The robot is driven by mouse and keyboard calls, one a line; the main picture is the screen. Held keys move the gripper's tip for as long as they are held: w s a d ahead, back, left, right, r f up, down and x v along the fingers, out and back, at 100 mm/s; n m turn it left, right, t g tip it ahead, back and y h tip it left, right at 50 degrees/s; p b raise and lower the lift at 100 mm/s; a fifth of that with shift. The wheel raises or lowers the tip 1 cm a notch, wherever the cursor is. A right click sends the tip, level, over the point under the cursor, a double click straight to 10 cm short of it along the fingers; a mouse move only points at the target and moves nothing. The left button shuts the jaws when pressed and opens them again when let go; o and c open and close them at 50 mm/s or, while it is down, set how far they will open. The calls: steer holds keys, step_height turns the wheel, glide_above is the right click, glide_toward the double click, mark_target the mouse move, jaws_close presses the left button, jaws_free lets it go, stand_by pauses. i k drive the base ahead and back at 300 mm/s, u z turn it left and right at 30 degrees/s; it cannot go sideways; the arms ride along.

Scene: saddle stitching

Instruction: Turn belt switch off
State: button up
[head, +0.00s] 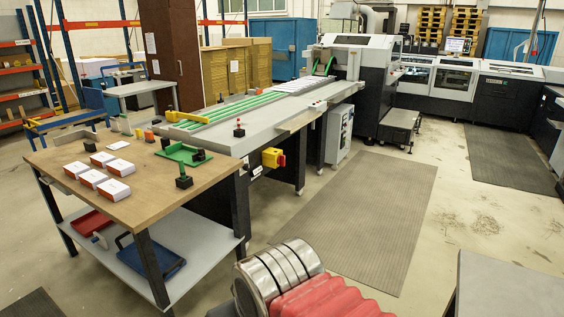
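A yellow switch box (271,158) with a small red handle on its right side is mounted on the near end of the long grey conveyor table (228,138), just below the tabletop. It looks like the belt switch. The handle is too small to tell its position. Green belts (236,108) run along the conveyor top; whether they move cannot be told from this one frame. My gripper is not in view.
A wooden worktable (150,203) with white card stacks (92,178), a green tray (184,154) and small black stands adjoins the conveyor's left end. A grey floor mat (360,225) lies clear in front of the conveyor. A grey surface (510,285) is at lower right.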

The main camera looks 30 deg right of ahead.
mark_target(281, 159)
steer(key=z, duration=0.7)
steer(key=i, duration=1)
steer(key=z, duration=0.9)
steer(key=i, duration=1.55)
steer(key=u, duration=0.4)
steer(key=i, duration=0.65)
steer(key=u, duration=0.9)
steer(key=i, duration=0.7)
steer(key=u, duration=0.5)
